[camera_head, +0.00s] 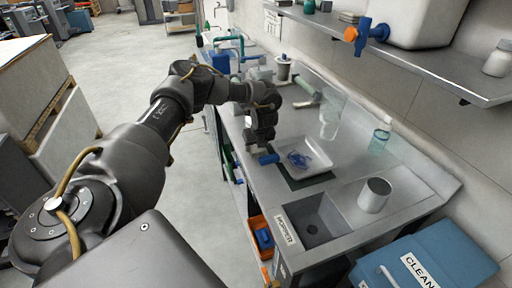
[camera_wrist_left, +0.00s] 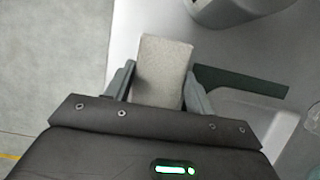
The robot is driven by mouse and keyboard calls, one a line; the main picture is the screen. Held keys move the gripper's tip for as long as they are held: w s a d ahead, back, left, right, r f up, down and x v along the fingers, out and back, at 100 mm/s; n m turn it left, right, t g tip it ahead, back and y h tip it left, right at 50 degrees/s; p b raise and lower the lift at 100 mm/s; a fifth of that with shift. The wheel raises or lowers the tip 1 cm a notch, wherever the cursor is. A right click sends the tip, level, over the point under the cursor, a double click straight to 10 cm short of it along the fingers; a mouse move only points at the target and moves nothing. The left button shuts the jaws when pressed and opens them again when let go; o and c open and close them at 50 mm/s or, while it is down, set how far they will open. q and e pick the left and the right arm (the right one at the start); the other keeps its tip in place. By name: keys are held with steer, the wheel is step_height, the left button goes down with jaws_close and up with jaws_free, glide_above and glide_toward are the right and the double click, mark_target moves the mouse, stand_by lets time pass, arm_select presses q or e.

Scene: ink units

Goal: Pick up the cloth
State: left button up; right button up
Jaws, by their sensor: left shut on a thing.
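A pale grey, textured piece that looks like the folded cloth (camera_wrist_left: 163,70) stands between the two fingers of my left gripper (camera_wrist_left: 160,88) in the wrist view. The fingers press on it from both sides. In the head view my left gripper (camera_head: 262,148) is over the left edge of the metal bench (camera_head: 345,205), just left of the white tray (camera_head: 318,151). The cloth cannot be made out there. I cannot tell whether it touches the bench. My right gripper is not in view.
A sink marked HOPPER (camera_head: 318,220) and a grey cup (camera_head: 375,194) are nearer. A shelf (camera_head: 430,60) overhangs the bench. An orange bin (camera_head: 257,230) sits below.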

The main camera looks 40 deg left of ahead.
arm_select(q)
steer(key=shift+r, duration=0.8)
steer(key=s+r, duration=0.1)
steer(key=r, duration=0.1)
steer(key=s+d+r, duration=0.1)
steer(key=r, duration=0.1)
steer(key=s+d+r, duration=0.1)
steer(key=r, duration=0.2)
steer(key=shift+s, duration=0.25)
steer(key=s+d+r, duration=0.4)
steer(key=s+d, duration=0.1)
steer(key=s, duration=0.3)
steer(key=shift+s+r, duration=0.25)
steer(key=shift+s, duration=0.15)
